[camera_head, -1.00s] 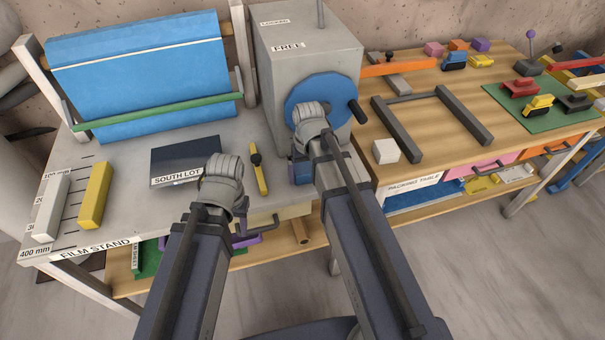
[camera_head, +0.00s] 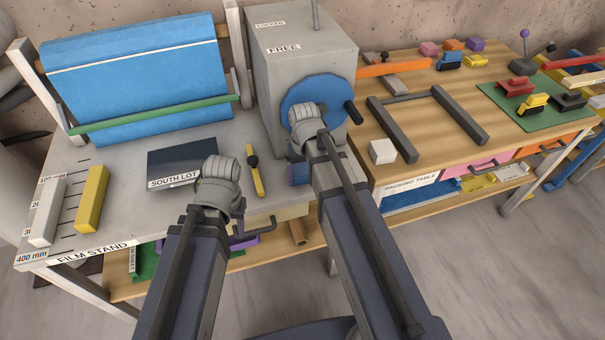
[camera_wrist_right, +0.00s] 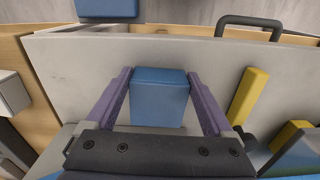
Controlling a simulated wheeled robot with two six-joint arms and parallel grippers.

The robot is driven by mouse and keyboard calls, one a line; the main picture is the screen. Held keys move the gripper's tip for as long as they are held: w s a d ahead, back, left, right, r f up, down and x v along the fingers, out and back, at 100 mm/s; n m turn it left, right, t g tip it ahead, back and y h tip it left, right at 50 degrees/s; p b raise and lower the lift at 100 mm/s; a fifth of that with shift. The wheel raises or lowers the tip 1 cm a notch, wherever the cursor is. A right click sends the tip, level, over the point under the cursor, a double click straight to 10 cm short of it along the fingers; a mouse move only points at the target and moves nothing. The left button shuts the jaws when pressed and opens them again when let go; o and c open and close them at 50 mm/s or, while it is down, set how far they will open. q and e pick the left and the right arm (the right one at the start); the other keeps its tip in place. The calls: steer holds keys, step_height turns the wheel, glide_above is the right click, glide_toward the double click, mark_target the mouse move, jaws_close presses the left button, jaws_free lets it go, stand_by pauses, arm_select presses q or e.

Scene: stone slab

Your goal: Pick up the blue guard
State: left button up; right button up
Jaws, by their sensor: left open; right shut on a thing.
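The blue guard (camera_wrist_right: 160,97) is a small blue block. In the right wrist view it sits between the two purple fingers of my right gripper (camera_wrist_right: 160,85), which is shut on it. In the head view a bit of the block (camera_head: 299,173) shows beside my right forearm, at the stand's right edge below the grey machine; the arm hides much of it. My left gripper (camera_head: 245,238) is at the front edge of the film stand. It is mostly hidden behind its own wrist, with a purple finger part showing, and it is open.
The film stand (camera_head: 120,215) carries a yellow bar (camera_head: 92,200), a grey bar (camera_head: 47,212) and a dark South Lot plate (camera_head: 181,165). A grey machine with a blue wheel (camera_head: 318,95) stands behind my right gripper. The packing table (camera_head: 440,95) is at right.

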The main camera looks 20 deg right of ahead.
step_height(320, 180, up, 10)
steer(key=p, duration=0.9)
steer(key=shift+p, duration=0.35)
steer(key=shift+a+f, duration=0.1)
